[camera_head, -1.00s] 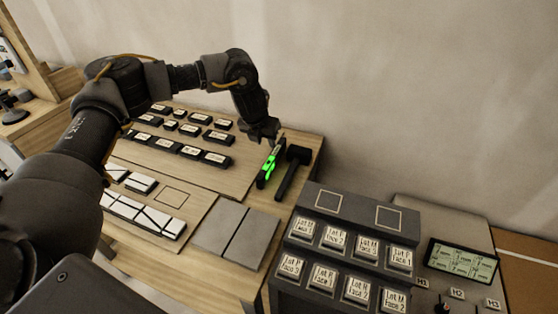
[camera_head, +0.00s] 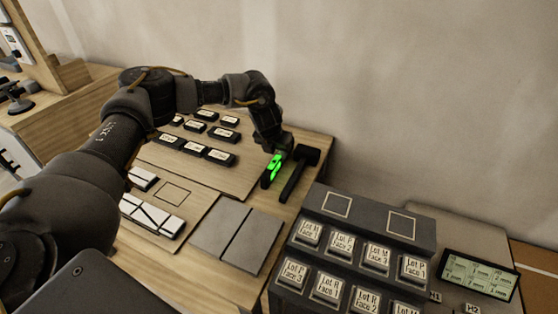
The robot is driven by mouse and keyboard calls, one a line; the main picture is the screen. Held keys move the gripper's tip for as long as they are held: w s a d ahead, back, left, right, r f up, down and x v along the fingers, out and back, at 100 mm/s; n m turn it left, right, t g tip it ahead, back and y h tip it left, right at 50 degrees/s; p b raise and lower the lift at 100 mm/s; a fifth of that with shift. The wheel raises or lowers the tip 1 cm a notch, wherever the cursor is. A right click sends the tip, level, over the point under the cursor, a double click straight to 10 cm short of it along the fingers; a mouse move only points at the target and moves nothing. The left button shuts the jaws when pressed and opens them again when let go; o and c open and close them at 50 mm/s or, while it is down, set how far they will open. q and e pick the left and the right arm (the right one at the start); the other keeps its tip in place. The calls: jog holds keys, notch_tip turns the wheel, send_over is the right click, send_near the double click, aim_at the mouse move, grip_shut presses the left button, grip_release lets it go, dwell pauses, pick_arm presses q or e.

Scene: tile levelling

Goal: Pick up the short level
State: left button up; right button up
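The short level (camera_head: 271,172) is a dark bar with bright green parts, lying near the right end of the wooden table. My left gripper (camera_head: 277,151) points down at its far end and covers that part. The fingertips are small and dark there, so I cannot tell whether they are open or closed around the level. The level appears to rest on the table. My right gripper is not in view.
A black mallet-like tool (camera_head: 293,178) lies close to the right of the level. Grey plates (camera_head: 237,236) lie nearer. Several labelled black blocks (camera_head: 194,149) are to the left. A dark rack of labelled lot boxes (camera_head: 352,254) stands at the front right.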

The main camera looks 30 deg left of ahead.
aim_at(279, 156)
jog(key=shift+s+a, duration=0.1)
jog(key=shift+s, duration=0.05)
pick_arm(q)
jog(key=shift+w+f, duration=0.1)
jog(key=shift+f, duration=0.25)
jog(key=p+x, duration=0.1)
jog(key=x, duration=0.3)
jog(key=shift+w+a+r, duration=0.1)
jog(key=shift+a, duration=0.05)
jog(key=shift+w+f, duration=0.1)
jog(key=shift+f, duration=0.2)
grip_shut()
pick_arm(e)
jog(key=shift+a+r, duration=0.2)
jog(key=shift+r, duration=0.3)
